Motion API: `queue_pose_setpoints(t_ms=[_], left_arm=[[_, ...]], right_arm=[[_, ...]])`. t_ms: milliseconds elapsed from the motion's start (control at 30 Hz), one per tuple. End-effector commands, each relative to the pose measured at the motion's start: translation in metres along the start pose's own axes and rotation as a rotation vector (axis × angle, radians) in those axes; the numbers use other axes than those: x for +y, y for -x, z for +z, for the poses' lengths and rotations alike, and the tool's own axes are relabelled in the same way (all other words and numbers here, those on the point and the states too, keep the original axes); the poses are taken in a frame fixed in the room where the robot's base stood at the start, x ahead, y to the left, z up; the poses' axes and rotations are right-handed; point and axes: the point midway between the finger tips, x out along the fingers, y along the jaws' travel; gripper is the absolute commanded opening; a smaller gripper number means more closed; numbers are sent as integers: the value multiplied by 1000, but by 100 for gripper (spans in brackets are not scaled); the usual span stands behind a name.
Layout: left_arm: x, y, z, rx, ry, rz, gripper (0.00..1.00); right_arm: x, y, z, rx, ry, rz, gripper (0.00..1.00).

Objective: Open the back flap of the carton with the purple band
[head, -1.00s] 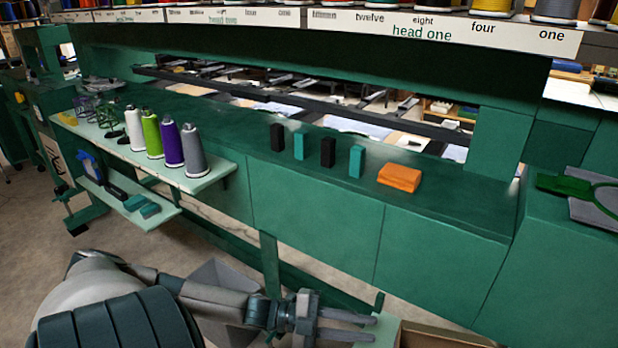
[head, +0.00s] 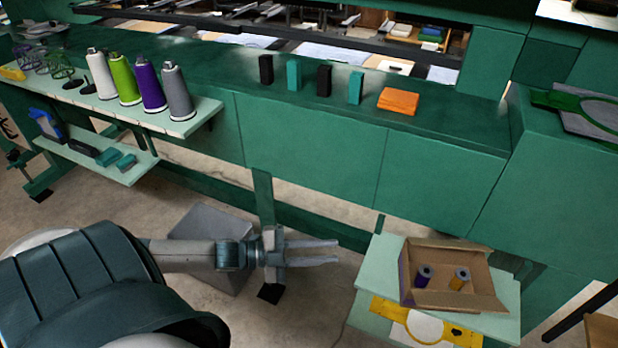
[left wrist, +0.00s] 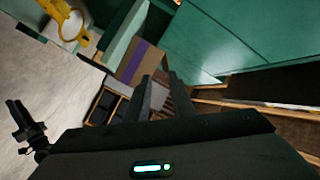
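The brown carton (head: 484,303) stands on a pale green shelf at lower right in the head view, its top at least partly open. Its purple band (head: 404,284) shows on the left end. The exact lie of the back flap is hard to tell. In the left wrist view the purple band (left wrist: 133,62) shows beyond the fingers. My left gripper (head: 325,252) is open and empty, left of the carton and apart from it. A dark pronged shape (left wrist: 24,127) appears to be my right gripper; its opening is unclear.
The pale green shelf (head: 384,252) has a yellow hoop frame (head: 388,308) below the carton. The green machine front (head: 310,150) runs behind. A grey bin (head: 211,221) stands on the floor behind my left arm. Thread cones (head: 152,88) stand on the left shelf.

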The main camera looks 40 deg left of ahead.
Motion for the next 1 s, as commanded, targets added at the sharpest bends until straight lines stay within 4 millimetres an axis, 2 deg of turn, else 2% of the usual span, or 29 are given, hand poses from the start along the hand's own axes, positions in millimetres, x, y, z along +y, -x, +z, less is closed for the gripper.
queue_pose_setpoints(t_ms=[467, 500, 567, 833, 1000], left_arm=[[4, -1, 6, -19, 13, -5, 22], [4, -1, 6, -19, 13, -5, 12], [4, -1, 6, -19, 13, -5, 0], [6, -2, 5, -25, 5, -1, 0], [22, -15, 4, -78, -54, 28, 0]], right_arm=[[0, 1, -1, 0, 0, 0, 22], [0, 1, -1, 0, 0, 0, 22], [0, 1, -1, 0, 0, 0, 22], [1, 2, 0, -3, 0, 1, 22], [2, 8, 3, -21, 1, 3, 22]])
